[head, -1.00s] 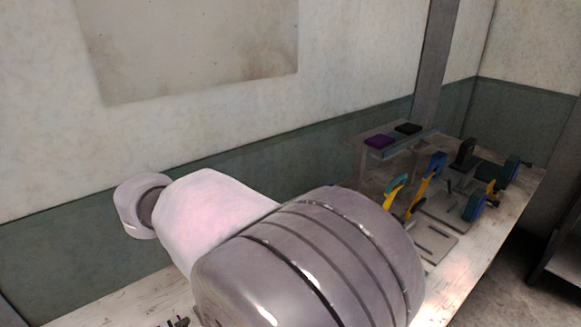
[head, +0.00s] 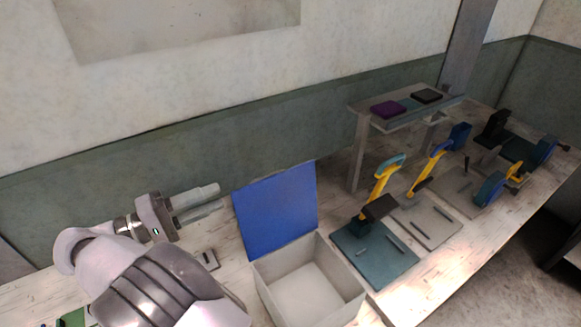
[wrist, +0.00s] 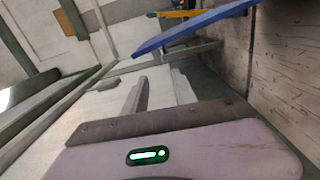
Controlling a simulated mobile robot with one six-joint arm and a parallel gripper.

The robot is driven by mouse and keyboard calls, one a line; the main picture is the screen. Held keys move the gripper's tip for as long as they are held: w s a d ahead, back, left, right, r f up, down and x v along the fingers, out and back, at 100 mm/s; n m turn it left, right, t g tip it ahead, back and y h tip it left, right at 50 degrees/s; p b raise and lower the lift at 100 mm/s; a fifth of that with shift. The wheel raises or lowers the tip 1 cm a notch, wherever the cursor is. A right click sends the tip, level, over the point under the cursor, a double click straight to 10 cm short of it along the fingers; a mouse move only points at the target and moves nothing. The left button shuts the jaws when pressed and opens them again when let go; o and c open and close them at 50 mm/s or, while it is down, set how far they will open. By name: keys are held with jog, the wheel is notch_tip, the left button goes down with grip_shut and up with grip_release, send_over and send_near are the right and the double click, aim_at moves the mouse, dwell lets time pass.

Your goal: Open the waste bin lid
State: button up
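The waste bin (head: 335,293) is a pale grey open-topped box at the front of the bench, and its inside looks empty. Its blue lid (head: 275,210) stands raised along the bin's back edge, leaving the top open. The lid also shows edge-on as a blue plate in the wrist view (wrist: 195,28). My gripper (head: 219,197) is just left of the lid, its fingers pointing right toward it. In the wrist view the two fingers (wrist: 158,88) are apart with nothing between them. The fingertips look close to the lid; I cannot tell whether they touch it.
Right of the bin, a teal press base (head: 375,258) and several yellow-handled presses stand along the bench. A raised shelf (head: 400,118) behind them holds purple, teal and black pads. The wall is close behind.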

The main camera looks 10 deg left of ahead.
aim_at(276, 172)
jog(key=b+x, duration=0.5)
jog(key=x, duration=1.1)
grip_shut()
jog(key=shift+s+f, duration=0.1)
jog(key=shift+f, duration=0.05)
dwell(0.6)
